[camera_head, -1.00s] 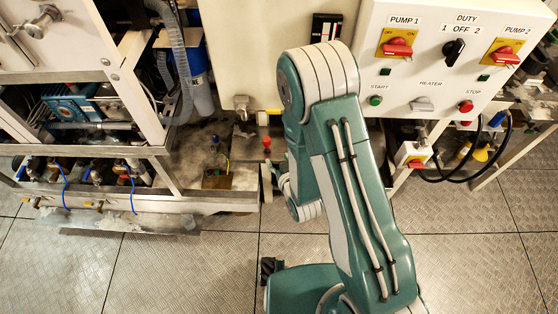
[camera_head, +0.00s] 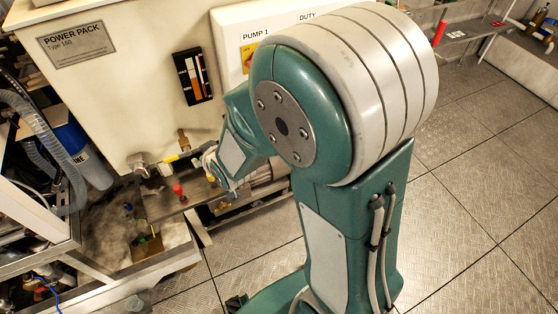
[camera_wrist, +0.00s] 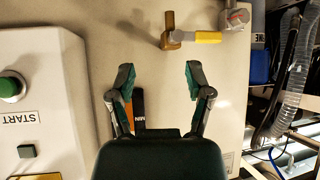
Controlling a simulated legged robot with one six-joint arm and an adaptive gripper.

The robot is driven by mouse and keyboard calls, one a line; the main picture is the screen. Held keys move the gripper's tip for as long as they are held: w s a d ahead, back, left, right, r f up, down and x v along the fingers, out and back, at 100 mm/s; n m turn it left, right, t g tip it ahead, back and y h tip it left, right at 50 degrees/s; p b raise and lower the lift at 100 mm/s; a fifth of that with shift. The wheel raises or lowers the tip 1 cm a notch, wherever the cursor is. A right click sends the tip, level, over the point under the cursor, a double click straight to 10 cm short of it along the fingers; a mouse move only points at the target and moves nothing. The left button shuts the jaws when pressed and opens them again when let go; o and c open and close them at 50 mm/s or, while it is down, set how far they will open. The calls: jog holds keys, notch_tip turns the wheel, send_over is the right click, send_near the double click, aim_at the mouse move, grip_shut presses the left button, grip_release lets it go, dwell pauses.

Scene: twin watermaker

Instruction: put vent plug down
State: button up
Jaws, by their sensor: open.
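My gripper (camera_wrist: 159,76) is open in the wrist view, with its two fingers well apart and nothing between them. They are in front of the cream panel of the power pack (camera_wrist: 150,60). In the head view my gripper (camera_head: 209,160) is partly hidden behind my own arm, close to a brass valve with a yellow handle (camera_head: 183,156). That yellow handle (camera_wrist: 208,37) also shows above the fingers in the wrist view. I cannot pick out the vent plug for certain in either view. A small red-topped fitting (camera_head: 178,190) stands below the yellow handle.
An orange level gauge (camera_head: 193,78) is on the panel. The pump control box (camera_head: 229,42) stands behind my arm, and its green START button (camera_wrist: 11,87) shows in the wrist view. Ribbed hoses (camera_head: 38,135) and a metal frame are at left. Open floor (camera_head: 460,200) lies at right.

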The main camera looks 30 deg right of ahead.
jog(key=s+d+r+m+g, duration=0.1)
jog(key=s+d+r, duration=0.2)
jog(key=s+r, duration=0.2)
jog(key=s+d+r+g+h, duration=0.1)
jog(key=s+d+r+g, duration=0.1)
jog(key=s+r, duration=0.4)
jog(key=s+d+r+m+g+h, duration=0.1)
jog(key=s+d+r, duration=0.3)
jog(key=s, duration=0.6)
jog(key=shift+d+r+m+g, duration=0.3)
jog(key=shift+d+r, duration=0.1)
jog(key=shift+r, duration=0.25)
dwell(0.6)
